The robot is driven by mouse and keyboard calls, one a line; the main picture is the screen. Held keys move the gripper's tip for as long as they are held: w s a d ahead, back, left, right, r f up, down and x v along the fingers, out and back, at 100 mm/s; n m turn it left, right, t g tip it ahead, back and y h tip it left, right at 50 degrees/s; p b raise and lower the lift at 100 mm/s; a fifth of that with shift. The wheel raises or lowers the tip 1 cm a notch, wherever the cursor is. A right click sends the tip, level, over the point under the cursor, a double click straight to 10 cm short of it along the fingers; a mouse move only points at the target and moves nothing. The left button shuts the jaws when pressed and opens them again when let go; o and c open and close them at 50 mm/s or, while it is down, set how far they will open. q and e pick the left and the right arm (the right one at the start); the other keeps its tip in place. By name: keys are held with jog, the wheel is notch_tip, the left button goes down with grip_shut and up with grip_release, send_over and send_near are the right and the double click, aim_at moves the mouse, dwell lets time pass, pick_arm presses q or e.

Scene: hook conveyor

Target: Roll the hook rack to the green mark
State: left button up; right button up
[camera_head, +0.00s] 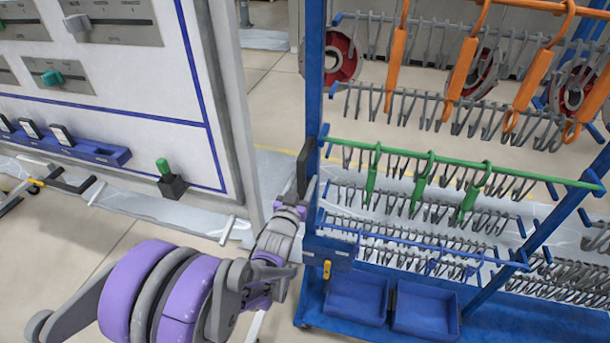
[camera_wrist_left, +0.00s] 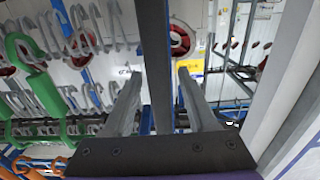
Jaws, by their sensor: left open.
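The hook rack (camera_head: 313,80) is a blue frame with rows of grey metal hooks, standing on the right in the head view. A dark upright handle (camera_head: 305,165) sits on its left post. My left gripper (camera_head: 308,192) is at that handle, at the rack's left side. In the left wrist view its two fingers (camera_wrist_left: 162,92) are open, apart on either side of a dark upright bar (camera_wrist_left: 156,60). I cannot tell whether they touch it. My right gripper is not in view. No green floor mark can be made out.
A white panel (camera_head: 120,135) with sliders and a green knob (camera_head: 163,165) stands at the left, close to my arm. Orange hangers (camera_head: 463,68) and green hangers (camera_head: 421,183) hang on the rack. Blue bins (camera_head: 357,298) sit at its base. Pale floor shows between panel and rack.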

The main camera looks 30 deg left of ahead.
pick_arm(q)
jog(key=shift+x, duration=1.3)
grip_shut()
dwell(0.5)
